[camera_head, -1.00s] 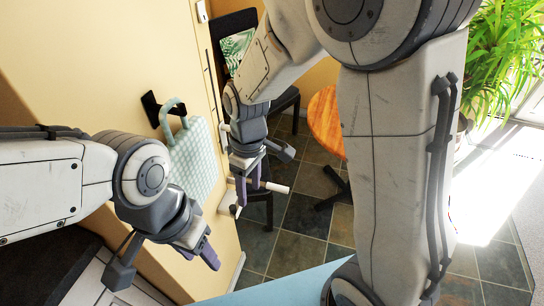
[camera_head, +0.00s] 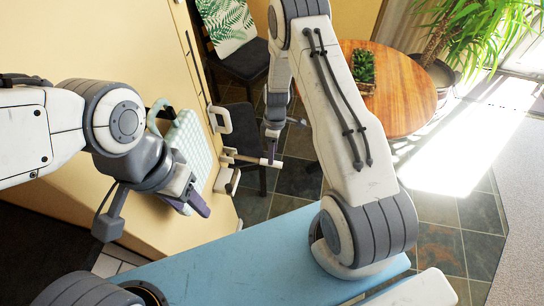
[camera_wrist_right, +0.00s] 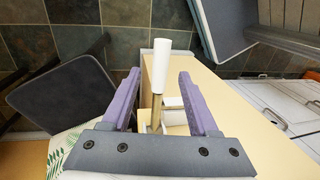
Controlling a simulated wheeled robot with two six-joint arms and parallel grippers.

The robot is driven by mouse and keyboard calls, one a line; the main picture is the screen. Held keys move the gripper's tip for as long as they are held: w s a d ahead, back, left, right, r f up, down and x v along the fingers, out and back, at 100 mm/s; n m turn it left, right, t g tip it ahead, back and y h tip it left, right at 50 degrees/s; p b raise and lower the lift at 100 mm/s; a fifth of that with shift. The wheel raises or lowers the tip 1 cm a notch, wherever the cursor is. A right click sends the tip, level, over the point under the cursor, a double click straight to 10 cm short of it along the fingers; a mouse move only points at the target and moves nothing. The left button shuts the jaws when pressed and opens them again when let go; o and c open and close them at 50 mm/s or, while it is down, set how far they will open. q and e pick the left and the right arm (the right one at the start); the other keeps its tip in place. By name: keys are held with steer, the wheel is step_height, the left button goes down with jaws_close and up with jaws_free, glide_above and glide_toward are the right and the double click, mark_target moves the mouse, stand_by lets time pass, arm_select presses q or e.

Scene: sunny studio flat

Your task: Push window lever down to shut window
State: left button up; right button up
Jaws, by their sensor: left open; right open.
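The lever is a thin brass-coloured rod (camera_head: 243,156) with a white end (camera_head: 274,163), sticking out roughly level from white fittings (camera_head: 226,181) at the edge of a cream panel. My right gripper (camera_head: 271,148) is open at the lever's white end. My left gripper (camera_head: 192,201) is open, beside a pale checkered bag (camera_head: 195,150). No window pane is clearly visible.
A white loop handle (camera_head: 221,119) sits on the panel above the lever. Dark chairs (camera_head: 240,62) and a round wooden table (camera_head: 400,90) with a plant stand behind. A blue surface (camera_head: 240,262) lies in front. Tiled floor is open at centre right.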

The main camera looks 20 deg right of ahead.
steer(key=shift+s+a+f, duration=0.1)
steer(key=shift+s+f, duration=0.1)
steer(key=shift+f, duration=0.7)
steer(key=shift+s+a+f, duration=0.1)
steer(key=shift+s+f, duration=0.05)
steer(key=shift+f, duration=0.7)
jaws_close()
